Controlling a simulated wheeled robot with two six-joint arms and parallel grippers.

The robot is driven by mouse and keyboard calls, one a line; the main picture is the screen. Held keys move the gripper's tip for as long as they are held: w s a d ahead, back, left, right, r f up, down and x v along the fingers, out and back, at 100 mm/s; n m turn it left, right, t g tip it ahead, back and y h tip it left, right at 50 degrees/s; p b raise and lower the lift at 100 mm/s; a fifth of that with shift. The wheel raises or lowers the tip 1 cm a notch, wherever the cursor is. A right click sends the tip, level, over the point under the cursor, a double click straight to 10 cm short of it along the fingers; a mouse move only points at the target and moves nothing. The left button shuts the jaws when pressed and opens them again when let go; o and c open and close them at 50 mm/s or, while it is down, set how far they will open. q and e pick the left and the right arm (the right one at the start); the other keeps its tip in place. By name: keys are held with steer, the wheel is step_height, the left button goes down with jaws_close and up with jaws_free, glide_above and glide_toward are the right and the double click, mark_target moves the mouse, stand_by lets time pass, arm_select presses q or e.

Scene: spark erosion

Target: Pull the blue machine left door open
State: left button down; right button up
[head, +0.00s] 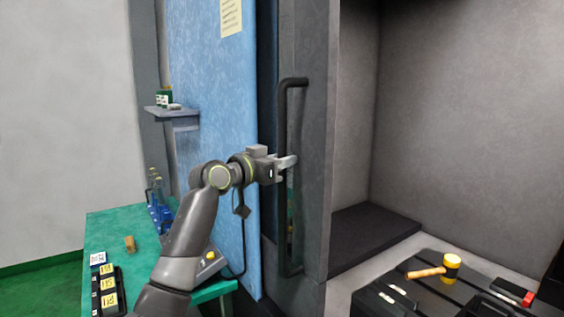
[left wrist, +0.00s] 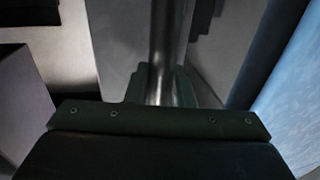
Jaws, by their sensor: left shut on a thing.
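The left door (head: 313,200) of the blue machine (head: 215,120) is a tall grey panel, with the open interior showing to its right. A long black vertical bar handle (head: 283,120) is fixed to it. My left gripper (head: 288,163) is shut on this handle near its middle. In the left wrist view the handle (left wrist: 161,50) runs down between my fingers, and their grip is partly hidden by the gripper body. My right gripper is not in view.
Inside the machine, a yellow mallet (head: 452,262) lies on a dark surface (head: 420,295). At left stands a green table (head: 120,225) with yellow-labelled items, a small brown block (head: 130,244) and blue bottles. A small shelf (head: 172,112) juts out above it.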

arm_select(q)
steer(key=shift+w+a+f, duration=0.2)
steer(key=shift+a+f, duration=0.05)
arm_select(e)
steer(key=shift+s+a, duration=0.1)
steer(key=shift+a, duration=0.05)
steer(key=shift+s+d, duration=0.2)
arm_select(q)
steer(key=c, duration=1.6)
jaws_free()
steer(key=shift+o, duration=1.1)
steer(key=shift+a, duration=0.1)
steer(key=shift+o, duration=0.4)
steer(key=shift+w+a, duration=0.15)
steer(key=shift+a, duration=0.05)
steer(key=b+v, duration=0.5)
steer(key=v, duration=1.2)
steer(key=shift+s, duration=0.25)
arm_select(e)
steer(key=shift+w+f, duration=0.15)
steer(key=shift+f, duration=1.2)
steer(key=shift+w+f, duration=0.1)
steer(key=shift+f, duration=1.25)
